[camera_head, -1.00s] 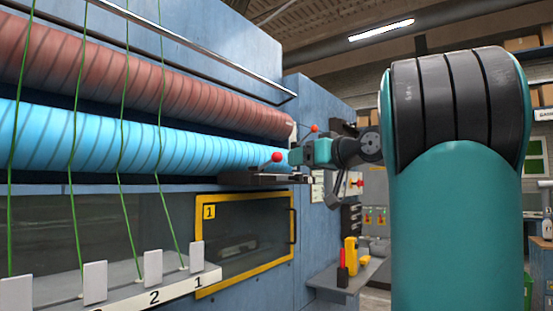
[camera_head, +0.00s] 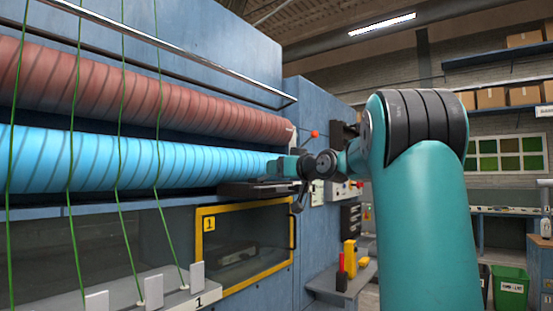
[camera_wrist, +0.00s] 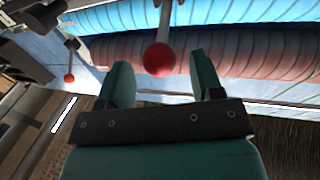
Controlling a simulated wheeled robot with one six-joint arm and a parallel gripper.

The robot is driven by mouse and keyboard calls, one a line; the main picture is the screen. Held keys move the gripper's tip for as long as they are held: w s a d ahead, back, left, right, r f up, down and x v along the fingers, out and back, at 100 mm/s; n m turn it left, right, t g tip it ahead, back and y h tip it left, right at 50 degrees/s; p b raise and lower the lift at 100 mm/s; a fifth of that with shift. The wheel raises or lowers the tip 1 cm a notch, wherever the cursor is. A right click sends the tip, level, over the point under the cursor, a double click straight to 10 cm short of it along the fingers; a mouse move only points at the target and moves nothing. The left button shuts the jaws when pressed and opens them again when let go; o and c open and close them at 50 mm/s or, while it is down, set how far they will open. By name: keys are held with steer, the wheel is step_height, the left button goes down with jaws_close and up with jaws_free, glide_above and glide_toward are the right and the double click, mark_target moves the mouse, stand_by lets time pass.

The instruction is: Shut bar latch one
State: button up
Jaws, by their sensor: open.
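A lever with a red ball knob (camera_wrist: 158,60) shows in the wrist view, its pale rod running up from the ball. My gripper (camera_wrist: 160,75) is open, with one teal finger on each side below the knob; I cannot tell how far the fingertips reach around it. In the head view my gripper (camera_head: 280,167) is at the right end of the blue roller, and this knob is hidden there. A second red knob (camera_wrist: 69,78) on a thin lever is at left in the wrist view. A red knob (camera_head: 314,134) also shows right of the rollers in the head view. No bar latch label is readable.
The blue roller (camera_head: 110,163) and the red roller (camera_head: 140,95) run along the blue machine. A dark ledge (camera_head: 250,188) lies below my gripper. A yellow-framed window (camera_head: 243,245) marked 1 is beneath. A shelf (camera_head: 340,284) with yellow and red items stands right.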

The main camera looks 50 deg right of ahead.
steer(key=shift+w+d+p, duration=0.25)
steer(key=shift+w+p, duration=0.1)
steer(key=shift+w, duration=0.85)
jaws_close()
steer(key=f+b, duration=0.1)
steer(key=b, duration=0.1)
steer(key=t+b, duration=0.1)
steer(key=b, duration=0.1)
steer(key=shift+s+f, duration=0.2)
steer(key=shift+f, duration=0.15)
steer(key=t+b, duration=0.1)
steer(key=b, duration=0.3)
steer(key=f+m+t+h+b, duration=0.1)
steer(key=b, duration=0.3)
steer(key=f+t+b, duration=0.1)
steer(key=b, duration=0.3)
steer(key=shift+s+f+m+t+h, duration=0.2)
steer(key=shift+s+m+t+h, duration=0.1)
steer(key=shift+t+h, duration=0.1)
steer(key=shift+r, duration=0.1)
